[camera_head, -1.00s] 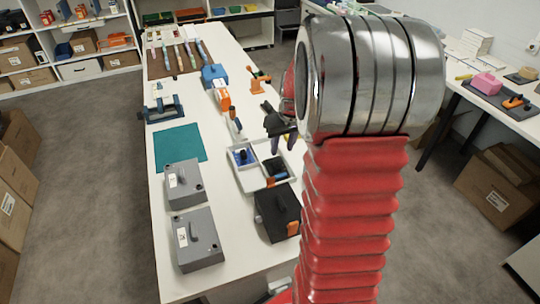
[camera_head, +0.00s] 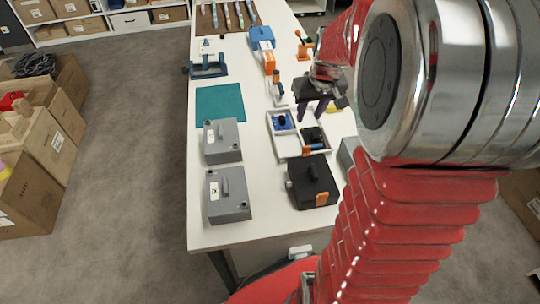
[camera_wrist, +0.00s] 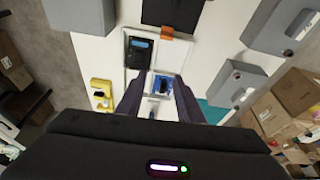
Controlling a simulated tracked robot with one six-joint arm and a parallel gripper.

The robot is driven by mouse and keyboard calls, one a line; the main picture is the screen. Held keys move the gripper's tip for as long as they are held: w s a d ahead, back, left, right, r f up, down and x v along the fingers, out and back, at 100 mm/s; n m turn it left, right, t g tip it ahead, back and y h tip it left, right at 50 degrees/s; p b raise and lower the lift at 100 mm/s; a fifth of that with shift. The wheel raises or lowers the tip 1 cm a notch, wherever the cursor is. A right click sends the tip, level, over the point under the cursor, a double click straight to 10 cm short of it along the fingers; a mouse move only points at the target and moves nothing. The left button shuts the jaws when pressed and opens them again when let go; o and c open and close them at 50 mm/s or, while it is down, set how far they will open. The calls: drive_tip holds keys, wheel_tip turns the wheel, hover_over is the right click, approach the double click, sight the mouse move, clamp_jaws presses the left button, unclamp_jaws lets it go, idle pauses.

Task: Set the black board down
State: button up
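My gripper (camera_head: 313,110) points down above the white table, just beyond the two-part tray (camera_head: 287,152). Its two dark fingers stand apart in the wrist view (camera_wrist: 160,100), with nothing visible held between them. A blue piece (camera_head: 283,121) lies in the tray's left part; it also shows below the fingers in the wrist view (camera_wrist: 160,90). A black piece (camera_head: 312,136) with some blue lies in the right part and also shows in the wrist view (camera_wrist: 139,52). I cannot tell whether it is the black board; no other black board is clear.
A black box (camera_head: 311,181) with an orange latch stands at the tray's near side. Two grey boxes (camera_head: 222,141) (camera_head: 228,195) stand at the left, near a teal mat (camera_head: 219,104). A yellow thing (camera_wrist: 101,92) lies beside the tray. Cartons (camera_head: 38,135) stand left of the table.

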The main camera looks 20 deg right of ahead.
drive_tip(key=s+a+r+n+t, duration=0.1)
drive_tip(key=s+a+r, duration=0.3)
drive_tip(key=s+a, duration=0.4)
drive_tip(key=s+a+r+n+t, duration=0.1)
drive_tip(key=s+a+r, duration=0.4)
drive_tip(key=s+a, duration=0.4)
drive_tip(key=shift+s+a+y, duration=0.25)
drive_tip(key=shift+a+y, duration=0.15)
drive_tip(key=shift+a, duration=2)
